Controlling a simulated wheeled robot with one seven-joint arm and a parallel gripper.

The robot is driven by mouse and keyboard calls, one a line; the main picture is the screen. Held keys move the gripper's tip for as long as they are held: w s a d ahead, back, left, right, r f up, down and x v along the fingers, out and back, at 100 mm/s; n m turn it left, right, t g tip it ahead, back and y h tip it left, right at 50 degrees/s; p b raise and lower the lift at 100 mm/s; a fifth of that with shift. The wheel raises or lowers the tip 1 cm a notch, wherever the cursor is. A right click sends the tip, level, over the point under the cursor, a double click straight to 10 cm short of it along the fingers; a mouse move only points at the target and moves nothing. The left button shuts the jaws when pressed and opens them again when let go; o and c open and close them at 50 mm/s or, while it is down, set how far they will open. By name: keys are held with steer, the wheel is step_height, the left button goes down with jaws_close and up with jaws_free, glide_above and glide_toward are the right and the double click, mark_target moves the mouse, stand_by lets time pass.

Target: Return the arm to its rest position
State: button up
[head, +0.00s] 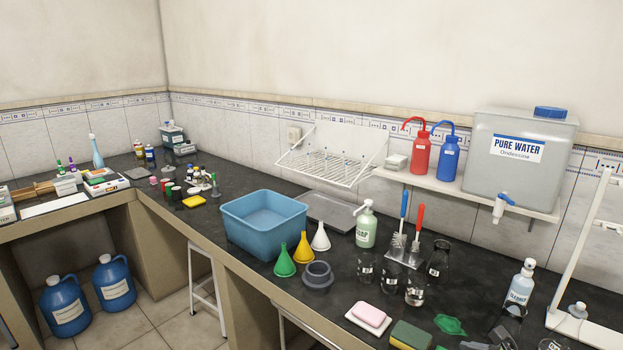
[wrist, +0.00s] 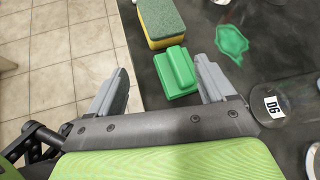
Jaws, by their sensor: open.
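My gripper (wrist: 163,65) shows in the wrist view with its two grey fingers spread wide apart and nothing held between them. It is over the front edge of the dark bench, with tiled floor below its left finger. A green block with a raised grip (wrist: 178,72) lies on the bench beyond and between the fingertips in the picture. I cannot tell the height of the fingers above it. In the head view I cannot make out the gripper clearly.
A green-and-yellow sponge (wrist: 162,22) lies beside the block, with a green flat patch (wrist: 231,40) to its right. The head view shows a blue basin (head: 262,238), funnels, beakers, and a soap bottle (head: 366,228).

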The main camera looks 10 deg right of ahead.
steer(key=s+a+r+n+g+h+p, duration=0.1)
steer(key=a+r+n+g, duration=0.3)
steer(key=a+n, duration=0.35)
steer(key=s+a+r+n+g+h+p, duration=0.1)
steer(key=a+r+n+g+p, duration=0.15)
steer(key=a+n, duration=0.5)
steer(key=s+a+r+n+t+h+p, duration=0.1)
steer(key=s+a+r+n+p, duration=0.1)
steer(key=s+a+r+n, duration=0.8)
steer(key=s+r+n, duration=0.3)
steer(key=s+r, duration=0.1)
steer(key=shift+s+a+r+n+h, duration=0.3)
steer(key=shift+s+n, duration=0.05)
steer(key=shift+n, duration=0.05)
steer(key=shift+o, duration=0.6)
steer(key=shift+s+n+t, duration=0.25)
steer(key=shift+n, duration=0.05)
steer(key=shift+w, duration=0.15)
